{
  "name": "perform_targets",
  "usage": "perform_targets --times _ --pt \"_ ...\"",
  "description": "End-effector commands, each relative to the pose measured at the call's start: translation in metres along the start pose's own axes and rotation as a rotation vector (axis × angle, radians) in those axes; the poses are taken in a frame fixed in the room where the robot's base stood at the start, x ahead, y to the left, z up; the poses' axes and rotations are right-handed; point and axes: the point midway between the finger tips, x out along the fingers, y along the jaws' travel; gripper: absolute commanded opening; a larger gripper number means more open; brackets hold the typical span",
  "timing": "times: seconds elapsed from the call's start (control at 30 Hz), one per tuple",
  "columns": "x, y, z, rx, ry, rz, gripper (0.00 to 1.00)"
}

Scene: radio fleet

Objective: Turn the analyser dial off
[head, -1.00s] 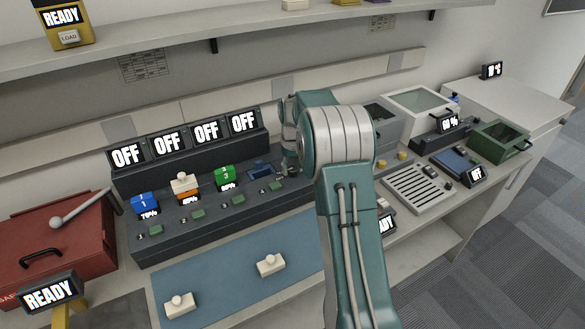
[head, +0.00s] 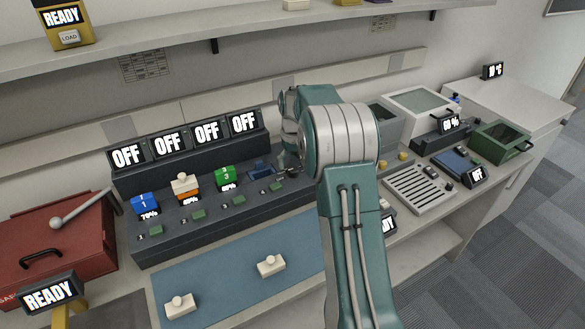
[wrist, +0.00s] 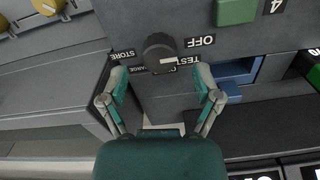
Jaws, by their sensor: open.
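The analyser dial (wrist: 160,53) is a dark round knob on a grey panel in the wrist view. Labels STORE, CHARGE, TEST and OFF stand around it, and the pale mark on its face points toward the lower right, near the TEST and CHARGE labels. My gripper (wrist: 162,82) is open, with one teal-tipped finger at each side, just below the dial in the picture and apart from it. In the head view my gripper (head: 284,168) is at the right end of the charger bank, partly hidden by my arm; the dial cannot be made out there.
A dark charger bank (head: 200,222) holds several coloured packs, with several OFF screens behind it. A blue mat (head: 220,285) with two white pieces lies in front. A red case (head: 45,235) stands left. A green button (wrist: 237,12) is close to the dial.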

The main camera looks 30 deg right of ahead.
Motion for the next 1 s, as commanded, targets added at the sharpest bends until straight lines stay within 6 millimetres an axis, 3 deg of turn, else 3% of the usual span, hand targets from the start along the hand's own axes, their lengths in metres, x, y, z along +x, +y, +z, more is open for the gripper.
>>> perform_targets --times 0.2,0.43,0.6,1.0 --pt "-0.049 0.000 -0.002 0.000 0.004 0.001 0.82" --pt "-0.085 0.000 -0.002 0.000 0.001 0.001 0.82" --pt "-0.094 0.000 -0.001 0.000 0.000 0.000 0.82" --pt "-0.094 0.000 -0.001 0.000 0.000 0.000 0.82"
